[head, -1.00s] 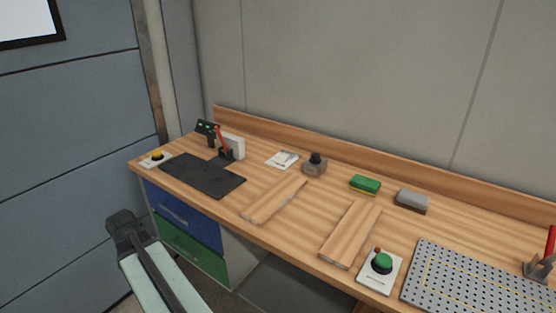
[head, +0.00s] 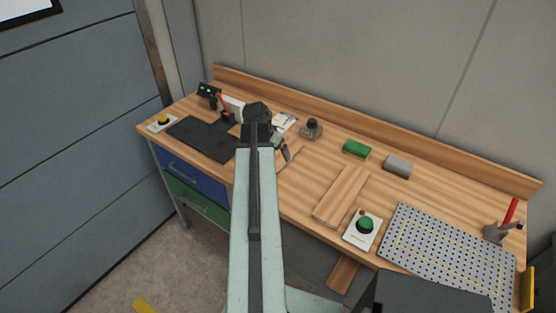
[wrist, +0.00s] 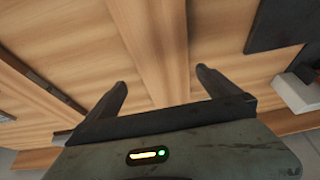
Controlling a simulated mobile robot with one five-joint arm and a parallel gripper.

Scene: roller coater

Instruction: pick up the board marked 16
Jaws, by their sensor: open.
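Two light wooden boards lie on the workbench; no number can be read on either. The left board (head: 289,160) is mostly hidden behind my arm and gripper in the head view. The right board (head: 340,195) lies in full view, apart from the gripper. My gripper (head: 284,150) is over the left board. In the wrist view my gripper (wrist: 160,82) is open and empty, its two dark fingers spread on either side of a wooden strip that looks like a board (wrist: 150,40). I cannot tell how high the fingers are above it.
A black mat (head: 200,138) lies left of the gripper. A grey knobbed block (head: 311,129), a green block (head: 356,149) and a grey block (head: 397,166) stand towards the back. A green button box (head: 363,228) and a perforated plate (head: 450,250) are at right.

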